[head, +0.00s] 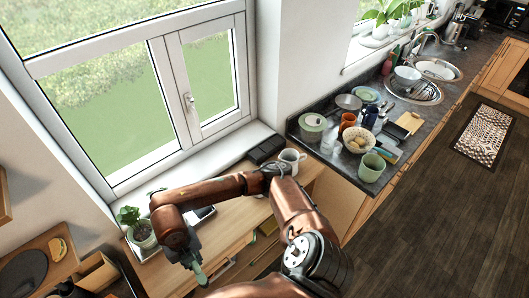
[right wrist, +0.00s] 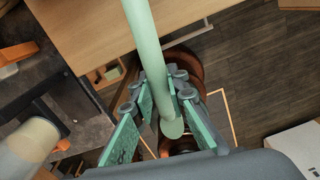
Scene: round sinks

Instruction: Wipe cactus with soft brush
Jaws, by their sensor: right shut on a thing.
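The cactus is a small green plant in a pale pot (head: 142,237) on the wooden cabinet by the window, in the head view. My right gripper (head: 190,258) is in front of the cabinet, lower and to the right of the pot, apart from the plant. It is shut on a pale green rod, the soft brush (head: 201,276). In the right wrist view the brush handle (right wrist: 147,45) runs between the fingers of the gripper (right wrist: 163,100). Its bristles cannot be made out. A dark part at the bottom left edge may be my left gripper (head: 68,289); its fingers are unclear.
The wooden cabinet top (head: 232,211) carries a white mug (head: 291,158) and a dark box (head: 266,149). The window stands behind it. A counter with dishes and round sinks (head: 416,90) lies to the right. A wooden shelf (head: 35,262) is at the left.

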